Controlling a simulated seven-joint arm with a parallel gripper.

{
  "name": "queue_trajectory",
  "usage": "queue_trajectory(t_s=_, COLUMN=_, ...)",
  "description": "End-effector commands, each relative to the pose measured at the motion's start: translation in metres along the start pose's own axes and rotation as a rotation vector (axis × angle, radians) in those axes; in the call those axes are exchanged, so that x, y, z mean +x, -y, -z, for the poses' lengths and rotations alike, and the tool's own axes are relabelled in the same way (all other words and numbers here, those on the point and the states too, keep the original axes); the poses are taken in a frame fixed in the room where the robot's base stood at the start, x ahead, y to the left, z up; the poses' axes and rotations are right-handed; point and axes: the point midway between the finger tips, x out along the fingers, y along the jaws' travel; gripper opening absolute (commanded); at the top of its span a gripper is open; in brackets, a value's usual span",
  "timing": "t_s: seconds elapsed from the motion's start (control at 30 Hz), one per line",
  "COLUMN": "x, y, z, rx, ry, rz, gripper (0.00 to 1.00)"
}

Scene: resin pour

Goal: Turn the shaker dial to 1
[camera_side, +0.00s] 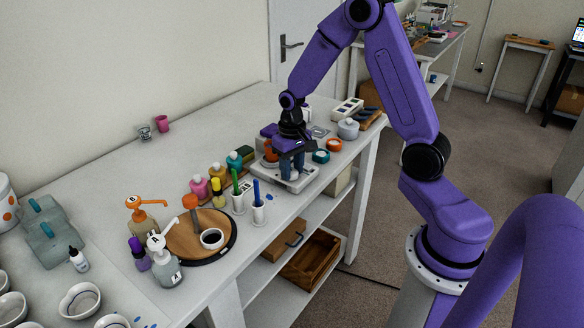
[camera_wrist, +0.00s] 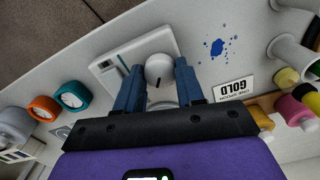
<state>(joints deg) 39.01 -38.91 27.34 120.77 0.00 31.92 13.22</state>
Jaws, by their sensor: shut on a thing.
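The shaker (camera_side: 304,182) is a low white device near the front edge of the white table. It also shows in the wrist view as a pale plate (camera_wrist: 108,66). Its dial (camera_wrist: 159,68) is a round white knob with a short dark mark on the side toward my gripper. My gripper (camera_side: 291,170) points down over the shaker. In the wrist view its two blue fingers (camera_wrist: 159,74) stand on either side of the dial and are shut on it. I cannot read any numbers around the dial.
Orange (camera_wrist: 43,108) and teal (camera_wrist: 71,96) round containers stand close to the shaker. A round wooden board (camera_side: 190,252) with a cup lies further left.

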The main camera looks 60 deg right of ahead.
Motion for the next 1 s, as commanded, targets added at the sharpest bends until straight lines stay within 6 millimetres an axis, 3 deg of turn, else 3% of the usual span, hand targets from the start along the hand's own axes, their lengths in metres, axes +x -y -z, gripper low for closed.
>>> queue_trajectory(t_s=1.0, x=-0.0005, y=0.0004, z=0.0009, rx=-0.963, ry=-0.004, rz=-0.001, gripper=0.07)
